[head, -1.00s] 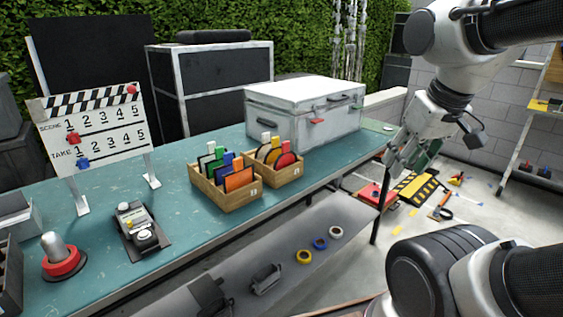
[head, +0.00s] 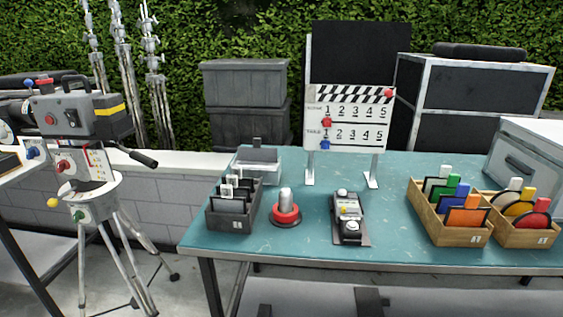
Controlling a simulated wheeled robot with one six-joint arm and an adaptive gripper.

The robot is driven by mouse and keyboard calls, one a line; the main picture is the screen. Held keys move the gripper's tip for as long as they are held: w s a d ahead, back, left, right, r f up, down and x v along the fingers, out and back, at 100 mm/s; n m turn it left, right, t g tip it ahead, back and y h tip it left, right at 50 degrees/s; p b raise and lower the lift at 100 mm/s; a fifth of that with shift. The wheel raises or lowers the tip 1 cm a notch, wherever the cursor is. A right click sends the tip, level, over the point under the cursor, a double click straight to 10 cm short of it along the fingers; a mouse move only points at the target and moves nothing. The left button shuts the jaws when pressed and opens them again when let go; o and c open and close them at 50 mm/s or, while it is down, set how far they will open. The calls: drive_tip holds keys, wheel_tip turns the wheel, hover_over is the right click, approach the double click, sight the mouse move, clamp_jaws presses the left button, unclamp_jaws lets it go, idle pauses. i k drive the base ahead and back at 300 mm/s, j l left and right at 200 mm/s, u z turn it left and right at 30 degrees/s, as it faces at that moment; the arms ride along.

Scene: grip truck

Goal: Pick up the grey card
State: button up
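No card stands out clearly as the grey card. A dark box (head: 232,222) on the left end of the teal table holds several upright dark or grey cards (head: 232,205) with pale tabs. The left wooden box (head: 452,232) holds several upright cards: green, blue and orange ones, and a pale-tabbed card (head: 433,185) at the back, whose colour is hard to tell. The right wooden box (head: 530,238) holds yellow, red and other round-edged pieces. My gripper is outside the head view.
Between the boxes stand a red-based grey knob (head: 286,210), a small device (head: 348,220) and a scene-and-take clapper board (head: 347,120) on legs. A camera on a tripod (head: 90,180) stands left of the table (head: 300,250). A silver case (head: 528,155) is at the right.

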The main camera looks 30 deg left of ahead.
sight(256, 153)
drive_tip(key=u, duration=1.55)
drive_tip(key=i+l+u, duration=0.1)
drive_tip(key=l, duration=0.2)
drive_tip(key=i+l+u, duration=0.15)
drive_tip(key=l, duration=0.2)
drive_tip(key=i+l+u, duration=0.1)
drive_tip(key=l, duration=0.2)
drive_tip(key=i+j+z, duration=0.2)
drive_tip(key=j, duration=0.25)
drive_tip(key=i+j+z, duration=0.2)
drive_tip(key=j, duration=0.3)
drive_tip(key=i+j+z, duration=0.2)
drive_tip(key=j, duration=0.35)
drive_tip(key=j+z, duration=0.2)
drive_tip(key=j, duration=0.3)
drive_tip(key=i+j+z, duration=0.2)
drive_tip(key=j, duration=0.4)
drive_tip(key=k+l, duration=0.05)
